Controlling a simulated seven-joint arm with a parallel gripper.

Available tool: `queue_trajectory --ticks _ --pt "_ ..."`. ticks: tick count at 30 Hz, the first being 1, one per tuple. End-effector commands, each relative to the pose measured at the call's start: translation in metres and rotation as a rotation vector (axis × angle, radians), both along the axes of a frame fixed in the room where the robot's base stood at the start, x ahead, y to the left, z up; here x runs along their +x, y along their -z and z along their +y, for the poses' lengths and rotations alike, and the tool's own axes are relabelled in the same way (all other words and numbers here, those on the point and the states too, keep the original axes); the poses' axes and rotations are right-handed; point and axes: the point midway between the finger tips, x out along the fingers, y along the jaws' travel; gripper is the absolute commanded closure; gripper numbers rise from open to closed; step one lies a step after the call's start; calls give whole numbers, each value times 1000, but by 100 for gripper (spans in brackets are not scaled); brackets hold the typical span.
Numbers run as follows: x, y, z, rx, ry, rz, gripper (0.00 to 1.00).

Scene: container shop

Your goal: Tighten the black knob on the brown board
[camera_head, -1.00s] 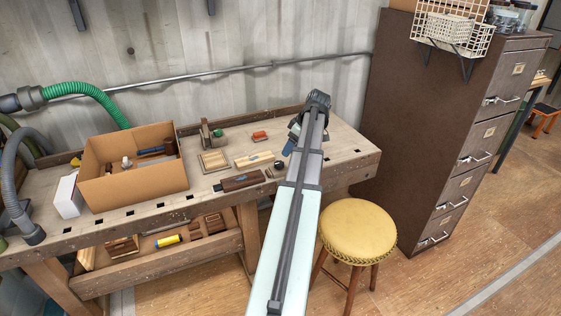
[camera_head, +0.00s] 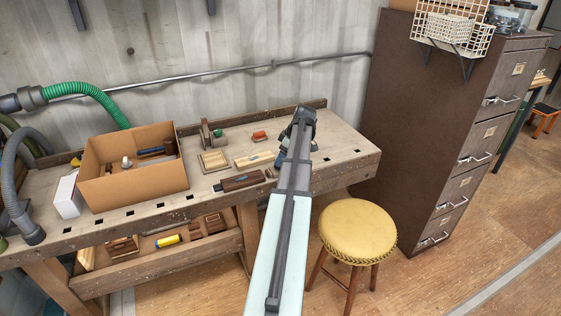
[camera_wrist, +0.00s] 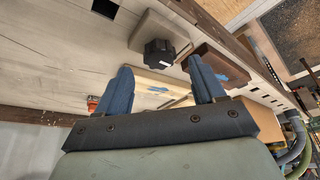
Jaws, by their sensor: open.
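The black knob (camera_wrist: 160,52) has a lobed rim and shows in the wrist view, ahead of my fingers. It appears to be on or against a small brown-grey block (camera_wrist: 152,27); the contact is hard to tell. A dark brown board (camera_wrist: 217,66) with a blue mark lies to its right, and the same board shows in the head view (camera_head: 242,181). My gripper (camera_wrist: 158,66) is open, with a blue finger on each side of the view and nothing between them. In the head view my arm hides the knob and most of my gripper (camera_head: 284,154).
A pale board (camera_head: 254,159), a wooden tray (camera_head: 214,161), a plane (camera_head: 207,132) and a red item (camera_head: 259,136) lie nearby on the workbench (camera_head: 345,150). A cardboard box (camera_head: 137,190) stands left. The bench's right end is clear. A yellow stool (camera_head: 357,231) stands in front.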

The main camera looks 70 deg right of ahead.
Motion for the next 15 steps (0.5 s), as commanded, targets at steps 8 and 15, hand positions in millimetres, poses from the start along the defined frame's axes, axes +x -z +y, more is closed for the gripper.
queue_trajectory --ticks 8,15 --pt "10 25 0 1 0 0 31" --pt "12 29 0 0 0 0 31"
